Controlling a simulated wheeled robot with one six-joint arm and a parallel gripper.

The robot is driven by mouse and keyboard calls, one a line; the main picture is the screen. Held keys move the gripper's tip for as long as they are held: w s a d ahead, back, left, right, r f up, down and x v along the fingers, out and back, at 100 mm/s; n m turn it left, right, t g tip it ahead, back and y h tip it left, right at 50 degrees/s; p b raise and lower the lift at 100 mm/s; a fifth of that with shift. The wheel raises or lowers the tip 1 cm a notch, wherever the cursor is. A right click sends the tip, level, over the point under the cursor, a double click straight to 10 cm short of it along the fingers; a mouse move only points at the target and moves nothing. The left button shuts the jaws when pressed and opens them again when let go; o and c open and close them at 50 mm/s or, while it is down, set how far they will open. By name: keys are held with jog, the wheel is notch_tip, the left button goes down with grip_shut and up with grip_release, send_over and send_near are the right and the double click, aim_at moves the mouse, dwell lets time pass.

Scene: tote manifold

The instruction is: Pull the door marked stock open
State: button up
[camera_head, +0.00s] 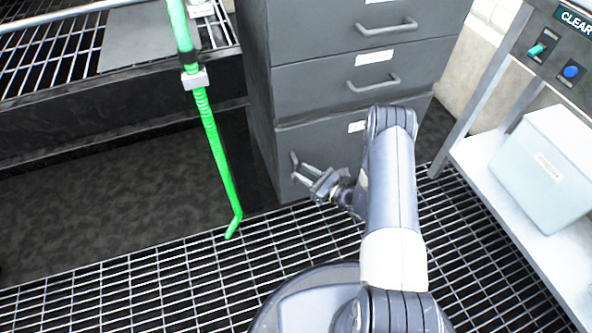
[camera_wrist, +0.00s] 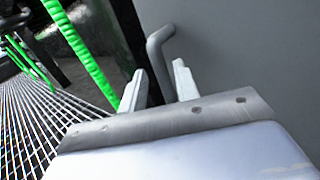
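A grey cabinet stands at the back. Its lowest front is a door (camera_head: 322,143) with a small white label (camera_head: 357,126), too small to read. A grey bar handle (camera_head: 294,161) stands upright at this door's left edge. The door looks closed. My gripper (camera_head: 303,175) is low in front of the door, with its fingertips at the handle. In the wrist view, my gripper (camera_wrist: 157,85) has its two fingers apart, and the handle (camera_wrist: 157,48) shows between and beyond them. I cannot tell whether either finger touches it. The handle's lower part is hidden behind the gripper.
Two drawers with bar handles (camera_head: 386,26) (camera_head: 374,83) are above the door. A green hose (camera_head: 213,140) hangs left of the cabinet. A shelf with a pale box (camera_head: 546,168) and a button panel (camera_head: 556,58) are at right. Grating (camera_head: 150,285) covers the floor.

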aim_at(296, 182)
jog(key=shift+b+x, duration=0.3)
jog(key=shift+x, duration=1.55)
jog(key=shift+c, duration=0.5)
grip_shut()
